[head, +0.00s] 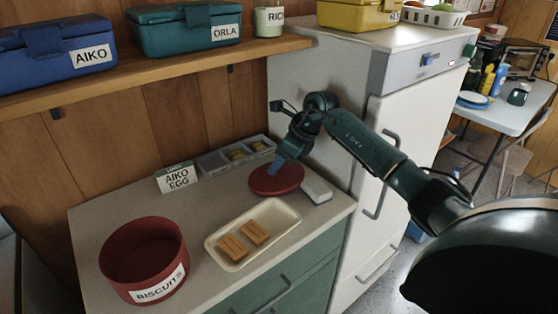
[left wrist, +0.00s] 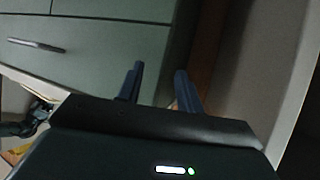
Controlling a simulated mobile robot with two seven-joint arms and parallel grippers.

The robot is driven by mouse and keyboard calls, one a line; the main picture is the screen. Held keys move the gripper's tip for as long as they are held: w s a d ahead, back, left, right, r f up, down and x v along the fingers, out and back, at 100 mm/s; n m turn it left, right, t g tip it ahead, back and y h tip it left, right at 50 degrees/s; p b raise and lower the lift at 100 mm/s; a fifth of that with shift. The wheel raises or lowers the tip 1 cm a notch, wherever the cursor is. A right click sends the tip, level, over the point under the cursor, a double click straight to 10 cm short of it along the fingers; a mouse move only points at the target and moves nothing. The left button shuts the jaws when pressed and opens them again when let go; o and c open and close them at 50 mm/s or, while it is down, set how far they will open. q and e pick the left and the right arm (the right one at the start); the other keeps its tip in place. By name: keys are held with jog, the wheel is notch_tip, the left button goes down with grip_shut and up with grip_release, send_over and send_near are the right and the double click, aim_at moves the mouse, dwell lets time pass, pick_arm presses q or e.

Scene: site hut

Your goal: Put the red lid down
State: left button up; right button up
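The red lid (head: 288,183) is level at the back right of the counter, close to its surface; I cannot tell whether it touches. My right gripper (head: 276,168) reaches down to the lid's top from above and looks shut on it, with its fingertips small in the head view. A round red tin labelled BISCUITS (head: 144,252) stands lidless at the front left of the counter. My left gripper (left wrist: 158,88) shows only in the left wrist view, fingers apart and empty, with green drawer fronts beyond.
A cream tray (head: 284,219) with two brown biscuits lies mid-counter. A white block (head: 316,190) is right beside the lid. A card reading AIKO EGG (head: 177,178) and a grey compartment tray (head: 212,164) stand behind. Bare counter (head: 200,212) lies between tin and tray. A fridge (head: 402,120) stands right.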

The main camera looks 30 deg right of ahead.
jog(key=v, duration=1.2)
jog(key=shift+r+b, duration=0.4)
jog(key=shift+r, duration=0.05)
